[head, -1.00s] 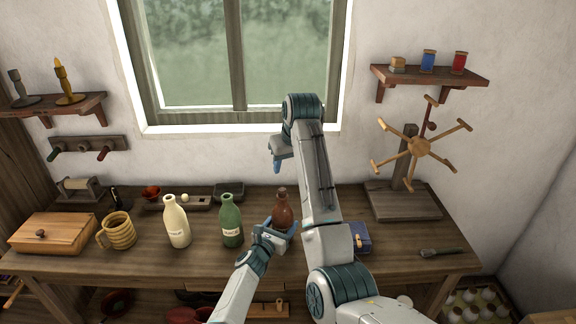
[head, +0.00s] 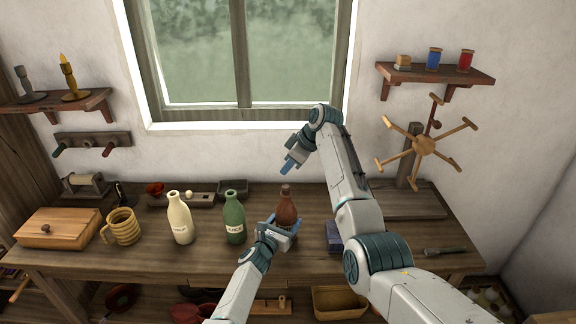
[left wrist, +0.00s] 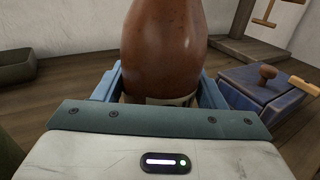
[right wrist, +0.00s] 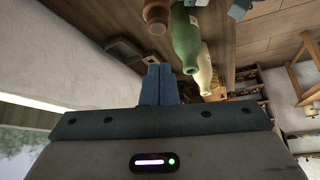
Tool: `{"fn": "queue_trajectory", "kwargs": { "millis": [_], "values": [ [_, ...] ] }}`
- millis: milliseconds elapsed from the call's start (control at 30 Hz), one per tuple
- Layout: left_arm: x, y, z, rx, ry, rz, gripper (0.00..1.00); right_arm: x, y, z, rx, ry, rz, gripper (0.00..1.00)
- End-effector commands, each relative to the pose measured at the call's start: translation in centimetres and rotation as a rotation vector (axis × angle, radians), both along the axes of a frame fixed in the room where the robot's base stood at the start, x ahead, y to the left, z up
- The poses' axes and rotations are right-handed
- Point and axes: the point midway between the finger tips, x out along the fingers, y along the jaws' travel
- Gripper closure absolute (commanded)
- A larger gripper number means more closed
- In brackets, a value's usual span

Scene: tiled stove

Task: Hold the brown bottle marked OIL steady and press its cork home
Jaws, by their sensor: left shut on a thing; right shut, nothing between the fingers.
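The brown bottle (head: 287,210) stands upright on the workbench, right of the green bottle. My left gripper (head: 281,232) is shut around its lower body. In the left wrist view the bottle (left wrist: 165,45) fills the space between the fingers, with only a pale strip of label showing; the lettering is hidden. A darker top (head: 286,188) shows at the bottle's mouth, but how deep any cork sits cannot be told. My right gripper (head: 289,168) is shut and empty, above and apart from the bottle. In the right wrist view its closed fingers (right wrist: 160,82) show below the bottle top (right wrist: 157,22).
The green bottle (head: 235,222) and cream bottle (head: 180,222) stand to the left, with a ribbed mug (head: 124,228) and wooden box (head: 58,230) beyond. A blue box (head: 334,236) stands close on the right. A brush (head: 445,251) lies farther right.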

Motion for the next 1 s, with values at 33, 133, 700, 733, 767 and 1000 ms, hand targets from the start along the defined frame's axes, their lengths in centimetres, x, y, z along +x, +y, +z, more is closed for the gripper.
{"fn": "queue_trajectory", "kwargs": {
  "millis": [33, 133, 700, 733, 767, 1000],
  "values": [
    [0.0, 0.0, 0.0, 0.000, 0.000, 0.000, 0.77, 0.0, 0.0, -0.4, 0.000, 0.002, 0.000, 1.00],
    [0.0, 0.0, 0.0, 0.000, 0.000, 0.000, 0.77, 0.0, 0.0, -1.3, -0.001, 0.001, -0.002, 1.00],
    [0.0, 0.0, 0.0, 0.000, 0.000, 0.000, 0.77, 0.0, 0.0, -3.5, -0.002, 0.001, -0.004, 1.00],
    [0.0, 0.0, 0.0, 0.000, 0.000, 0.000, 0.77, 0.0, 0.0, -3.5, -0.002, 0.001, -0.004, 1.00],
    [0.0, 0.0, 0.0, 0.000, 0.000, 0.000, 0.77, 0.0, 0.0, -3.5, -0.002, 0.001, -0.004, 1.00],
    [0.0, 0.0, 0.0, 0.000, 0.000, 0.000, 0.77, 0.0, 0.0, -3.5, -0.002, 0.001, -0.004, 1.00]
  ]
}}
